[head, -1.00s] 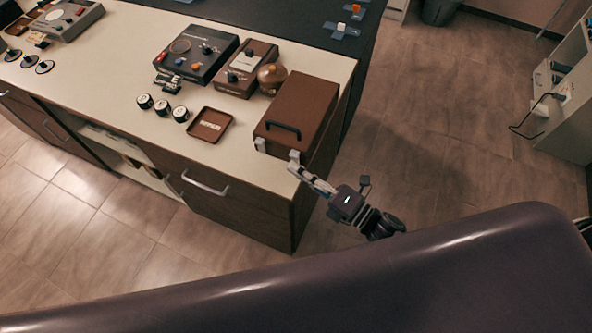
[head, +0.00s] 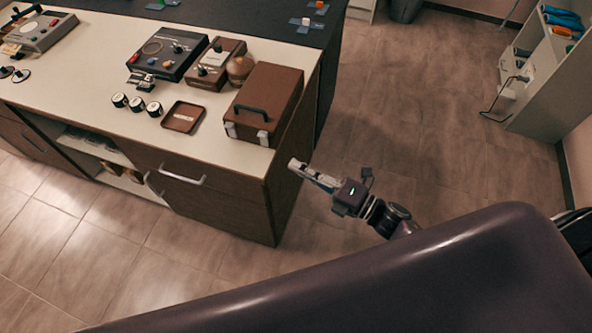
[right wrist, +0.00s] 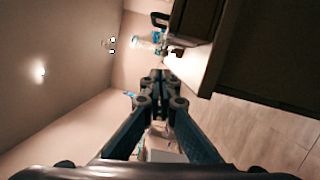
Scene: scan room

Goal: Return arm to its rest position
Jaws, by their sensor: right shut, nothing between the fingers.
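My right gripper (head: 296,165) is off the near right corner of the counter, over the floor, apart from the brown case. In the right wrist view its fingers (right wrist: 161,76) are together, with nothing between them. The brown case (head: 277,88) with a black handle and two pale latches sits closed at the counter's right end. Part of the dark case with its handle also shows at the top of the right wrist view. My left gripper is not in view.
The counter (head: 225,150) holds a brown tray (head: 183,117), several small round black pieces and control boxes (head: 168,53). A white shelf unit (head: 540,85) stands at the right. The floor (head: 420,130) between them is clear.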

